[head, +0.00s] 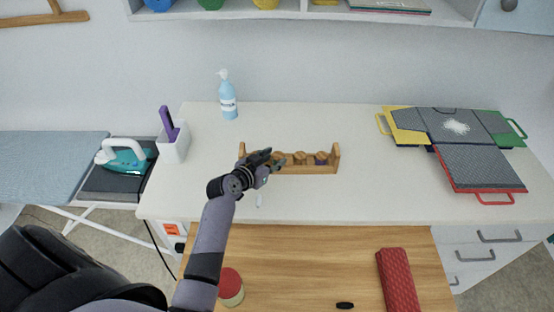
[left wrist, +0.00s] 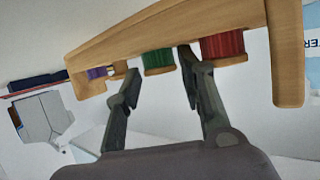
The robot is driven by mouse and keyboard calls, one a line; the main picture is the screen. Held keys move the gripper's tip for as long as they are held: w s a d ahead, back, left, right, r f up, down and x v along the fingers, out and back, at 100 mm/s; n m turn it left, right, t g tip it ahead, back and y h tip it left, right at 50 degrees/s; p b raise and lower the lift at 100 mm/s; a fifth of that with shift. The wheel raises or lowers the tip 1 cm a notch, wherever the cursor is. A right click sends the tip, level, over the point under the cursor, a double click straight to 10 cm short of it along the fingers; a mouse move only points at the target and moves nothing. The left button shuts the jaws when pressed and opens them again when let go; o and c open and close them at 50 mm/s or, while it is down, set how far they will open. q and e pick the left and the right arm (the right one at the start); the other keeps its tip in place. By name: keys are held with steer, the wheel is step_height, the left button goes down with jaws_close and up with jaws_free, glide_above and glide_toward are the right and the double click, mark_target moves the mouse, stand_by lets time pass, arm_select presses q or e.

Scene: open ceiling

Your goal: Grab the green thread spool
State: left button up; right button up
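A wooden rack (head: 315,168) with thread spools stands on the white counter. In the left wrist view the rack (left wrist: 285,60) shows close up and tilted, with the green thread spool (left wrist: 158,62) between a red spool (left wrist: 222,46) and a purple spool (left wrist: 97,72). My left gripper (head: 270,159) is at the left part of the rack. In the left wrist view the left gripper (left wrist: 160,62) is open, one finger on each side of the green spool; I cannot tell whether they touch it. In the head view my gripper hides the green spool. My right gripper is not in view.
Colored boards (head: 470,145) lie at right. A red roll (head: 397,282) and a red-topped container (head: 230,286) are on the wooden surface in front. The counter right of the rack is clear.

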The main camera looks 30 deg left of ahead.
arm_select(q)
steer(key=shift+d+f, duration=0.1)
steer(key=shift+f, duration=0.25)
steer(key=shift+c, duration=0.3)
